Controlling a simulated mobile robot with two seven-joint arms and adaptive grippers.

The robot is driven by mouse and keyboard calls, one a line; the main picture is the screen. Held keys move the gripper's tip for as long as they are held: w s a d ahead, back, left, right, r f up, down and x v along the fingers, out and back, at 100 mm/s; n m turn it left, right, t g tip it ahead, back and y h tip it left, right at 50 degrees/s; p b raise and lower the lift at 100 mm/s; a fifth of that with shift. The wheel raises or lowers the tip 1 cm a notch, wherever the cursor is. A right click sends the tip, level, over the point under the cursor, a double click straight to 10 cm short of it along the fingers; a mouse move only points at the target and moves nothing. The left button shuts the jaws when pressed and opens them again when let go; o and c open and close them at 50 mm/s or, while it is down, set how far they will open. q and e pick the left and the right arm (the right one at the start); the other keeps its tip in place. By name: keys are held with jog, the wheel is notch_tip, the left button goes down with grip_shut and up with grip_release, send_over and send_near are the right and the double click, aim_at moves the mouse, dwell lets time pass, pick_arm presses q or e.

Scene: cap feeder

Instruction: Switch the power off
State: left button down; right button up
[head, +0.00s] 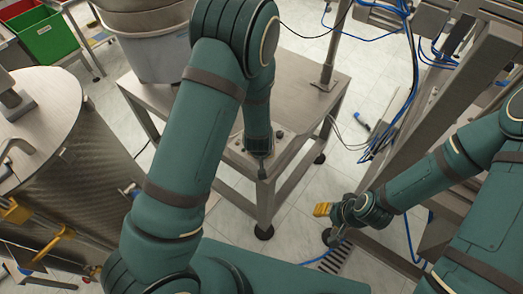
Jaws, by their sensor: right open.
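My left arm reaches over the grey metal table (300,85), and its gripper (262,163) points down at the table's near corner. The gripper is small and partly hidden by its own wrist, so I cannot tell whether its fingers are open or shut. Small round controls (279,133) show on the tabletop beside it. I cannot tell which of them is the power switch, or whether the gripper touches one. My right gripper (329,223) is open and empty, low over the floor right of the table, with a yellow fingertip showing.
A large grey bowl (155,50) stands on the table. A round steel drum (45,120) with yellow handles is at left. Green and red bins (48,42) are at the top left. A metal frame with blue hoses (400,90) is at right. Tiled floor shows between.

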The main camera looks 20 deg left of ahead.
dwell(0.4)
pick_arm(q)
jog(key=c, duration=1.1)
grip_release()
jog(key=shift+o, duration=0.2)
jog(key=v, duration=1.2)
